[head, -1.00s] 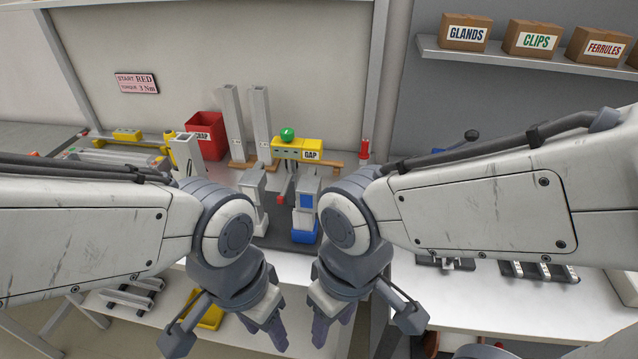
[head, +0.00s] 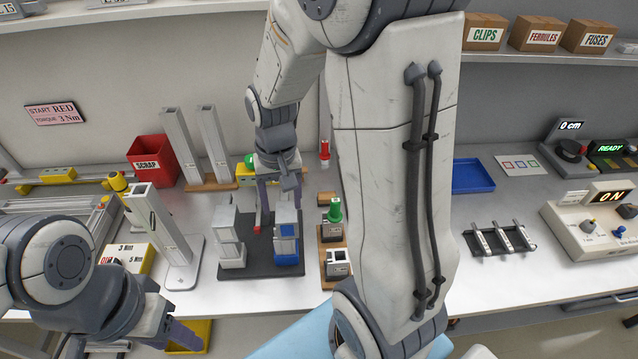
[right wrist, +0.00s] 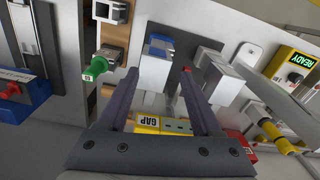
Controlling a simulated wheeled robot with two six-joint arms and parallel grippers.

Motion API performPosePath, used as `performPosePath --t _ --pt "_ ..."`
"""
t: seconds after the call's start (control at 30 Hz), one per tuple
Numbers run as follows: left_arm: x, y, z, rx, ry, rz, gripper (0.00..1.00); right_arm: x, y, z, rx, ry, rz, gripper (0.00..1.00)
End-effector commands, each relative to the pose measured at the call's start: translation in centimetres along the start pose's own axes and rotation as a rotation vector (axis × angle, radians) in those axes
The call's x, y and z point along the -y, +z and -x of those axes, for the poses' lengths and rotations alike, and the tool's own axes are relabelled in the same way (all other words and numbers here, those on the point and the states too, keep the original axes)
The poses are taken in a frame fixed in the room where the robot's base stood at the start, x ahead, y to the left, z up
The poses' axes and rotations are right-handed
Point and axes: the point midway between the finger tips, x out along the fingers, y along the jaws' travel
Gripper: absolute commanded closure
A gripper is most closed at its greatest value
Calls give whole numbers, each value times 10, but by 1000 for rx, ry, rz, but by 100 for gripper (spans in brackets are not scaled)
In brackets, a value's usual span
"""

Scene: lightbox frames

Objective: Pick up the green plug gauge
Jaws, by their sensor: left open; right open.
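The green plug gauge (head: 334,212) stands upright on a small wooden stand (head: 331,266) near the middle of the bench. In the right wrist view the green gauge (right wrist: 96,67) lies left of the jaws, outside them. My right gripper (head: 280,202) is open, pointing down behind and left of the gauge, close to the grey and blue blocks. In the right wrist view its two fingers (right wrist: 160,74) are apart with nothing held. My left gripper (head: 182,338) is low at the front left, in front of the bench edge and far from the gauge.
Grey and blue blocks stand on a dark plate (head: 258,262) left of the gauge. A yellow GAP block (right wrist: 161,125) and a red scrap bin (head: 153,160) are behind. A blue tray (head: 472,176) and control box (head: 592,222) are right. My right arm covers the bench's middle right.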

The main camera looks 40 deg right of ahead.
Motion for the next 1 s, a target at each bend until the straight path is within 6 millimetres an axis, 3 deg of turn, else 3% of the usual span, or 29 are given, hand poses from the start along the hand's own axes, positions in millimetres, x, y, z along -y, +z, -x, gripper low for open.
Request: performPosePath --t 0.03,0.1,0.2,0.3,0.43,0.7,1.0 --pt "-1 -1 18 0 0 0 50 -27 -16 8 7 8 -115 34" --pt "-2 -1 27 0 0 0 50 -58 -32 5 9 14 -240 34" --pt "-3 -2 36 0 0 0 50 -94 -45 1 9 20 -372 34" --pt "-3 -2 40 0 0 0 50 -116 -50 -2 8 24 -450 34" --pt "-3 -2 43 1 0 0 50 -127 -52 -15 12 26 -485 34" --pt "-4 -2 50 1 0 -2 50 -129 -51 -53 11 25 -484 34" --pt "-5 -3 64 0 0 -4 50 -134 -50 -74 14 26 -486 34"
